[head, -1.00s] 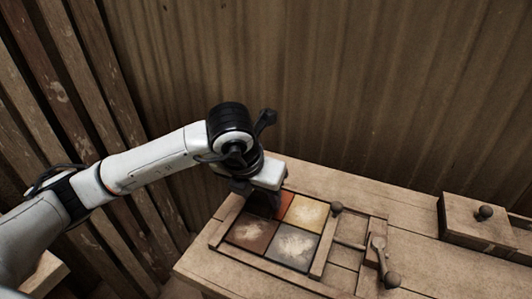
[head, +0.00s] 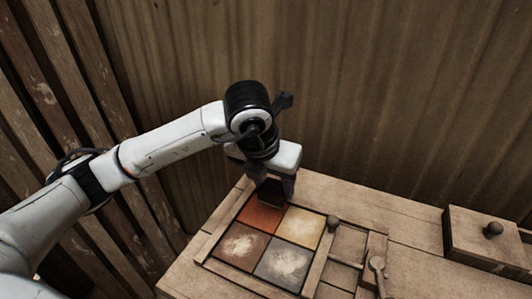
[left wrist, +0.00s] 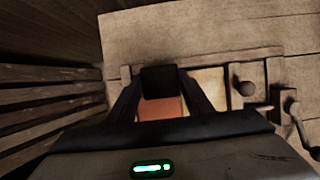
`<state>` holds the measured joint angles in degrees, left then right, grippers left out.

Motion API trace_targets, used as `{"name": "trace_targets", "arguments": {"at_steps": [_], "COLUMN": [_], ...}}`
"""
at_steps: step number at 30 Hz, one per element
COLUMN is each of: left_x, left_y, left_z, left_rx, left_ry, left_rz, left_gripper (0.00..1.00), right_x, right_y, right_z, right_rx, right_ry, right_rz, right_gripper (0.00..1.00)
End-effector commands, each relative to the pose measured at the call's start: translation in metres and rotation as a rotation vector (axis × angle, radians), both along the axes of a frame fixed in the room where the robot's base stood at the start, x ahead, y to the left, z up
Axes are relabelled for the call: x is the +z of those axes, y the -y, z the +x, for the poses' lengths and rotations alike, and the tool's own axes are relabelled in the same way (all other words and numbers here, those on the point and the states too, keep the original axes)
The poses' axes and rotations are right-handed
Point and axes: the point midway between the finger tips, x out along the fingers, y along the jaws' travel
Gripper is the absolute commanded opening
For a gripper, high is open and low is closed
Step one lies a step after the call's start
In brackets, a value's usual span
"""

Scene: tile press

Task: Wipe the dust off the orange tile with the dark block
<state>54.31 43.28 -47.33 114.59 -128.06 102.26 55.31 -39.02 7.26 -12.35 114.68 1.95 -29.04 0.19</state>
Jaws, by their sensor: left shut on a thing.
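The orange tile (head: 258,216) lies at the back left of a group of tiles in a wooden frame. It also shows in the left wrist view (left wrist: 162,107). Most of its surface in sight is plain orange, with no clear pale patch. My left gripper (head: 272,188) is shut on the dark block (head: 270,194), which shows between the fingers in the left wrist view (left wrist: 160,82). The block is at the tile's back edge in the head view and hides part of it. I cannot tell whether it touches. My right gripper is not in view.
Pale dust lies on the brown tile (head: 238,244), the yellow tile (head: 301,226) and the grey tile (head: 284,263). A knob (head: 333,222) and a crank handle (head: 377,264) stand to the right. A wooden box with a knob (head: 487,240) is further right. A wall rises behind.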

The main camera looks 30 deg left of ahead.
Motion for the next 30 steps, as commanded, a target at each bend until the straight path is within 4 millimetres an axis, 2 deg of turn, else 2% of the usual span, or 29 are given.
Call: {"name": "trace_targets", "arguments": {"at_steps": [2, 18, 30], "left_x": [0.01, 0.057, 0.06], "left_y": [0.0, 0.001, 0.001], "left_z": [0.0, 0.0, 0.0], "left_rx": [-0.001, -0.001, -0.001], "left_ry": [0.0, 0.0, -0.001], "left_rz": [0.0, -0.001, 0.0], "left_gripper": [0.25, 0.25, 0.25], "right_x": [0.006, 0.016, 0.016], "right_y": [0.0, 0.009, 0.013], "right_z": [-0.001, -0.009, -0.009], "right_rx": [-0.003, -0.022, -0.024], "right_ry": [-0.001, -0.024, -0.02], "right_rz": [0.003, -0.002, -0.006], "right_gripper": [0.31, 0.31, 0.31]}}
